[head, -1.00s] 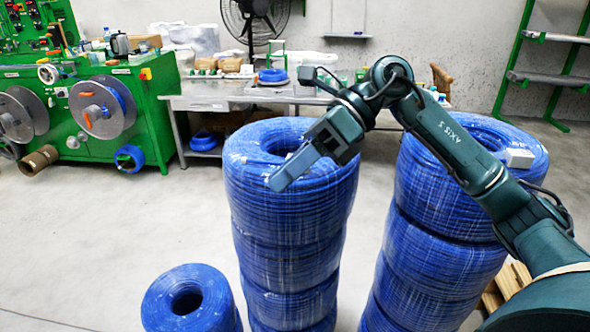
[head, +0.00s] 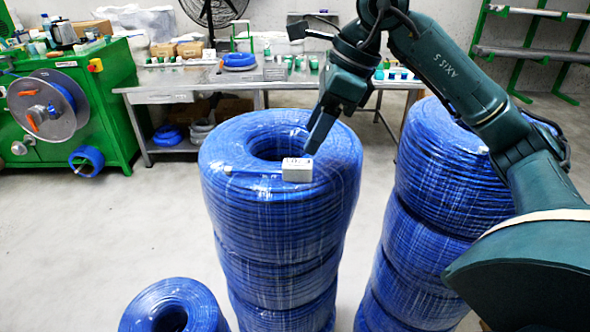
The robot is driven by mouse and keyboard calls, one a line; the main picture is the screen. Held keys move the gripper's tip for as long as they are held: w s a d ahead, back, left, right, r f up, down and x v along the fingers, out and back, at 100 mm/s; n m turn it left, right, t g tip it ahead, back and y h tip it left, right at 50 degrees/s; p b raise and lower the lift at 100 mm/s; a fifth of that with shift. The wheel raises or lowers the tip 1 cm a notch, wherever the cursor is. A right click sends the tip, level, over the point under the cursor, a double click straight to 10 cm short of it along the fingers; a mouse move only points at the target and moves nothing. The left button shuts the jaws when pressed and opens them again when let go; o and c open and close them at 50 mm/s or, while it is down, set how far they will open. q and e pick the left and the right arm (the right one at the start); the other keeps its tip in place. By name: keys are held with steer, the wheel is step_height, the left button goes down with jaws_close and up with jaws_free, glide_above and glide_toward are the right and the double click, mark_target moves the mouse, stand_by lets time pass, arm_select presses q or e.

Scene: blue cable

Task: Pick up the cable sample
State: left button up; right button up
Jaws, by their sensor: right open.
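A short blue cable piece (head: 255,173) with a small pale grey block (head: 297,171) at its right end lies on top of the wrapped blue cable coil (head: 280,220) in the middle stack. It lies across the near part of the coil's top, in front of the hole. My right gripper (head: 316,148) points down just behind and above the block's right side. It is open, its fingers overlapping in this view, and I cannot tell whether they touch the block. My left gripper is out of view.
Another coil stack (head: 418,225) stands at the right, partly behind my right arm. A low coil (head: 172,308) stands at the front left. A metal workbench (head: 185,92) and a green machine (head: 112,115) are behind.

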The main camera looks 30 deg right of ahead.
mark_target(298, 162)
steer(key=x, duration=0.6)
steer(key=shift+a+f+p, duration=0.2)
steer(key=shift+a+p, duration=0.1)
steer(key=shift+a, duration=0.05)
steer(key=c, duration=1.1)
steer(key=shift+r, duration=0.1)
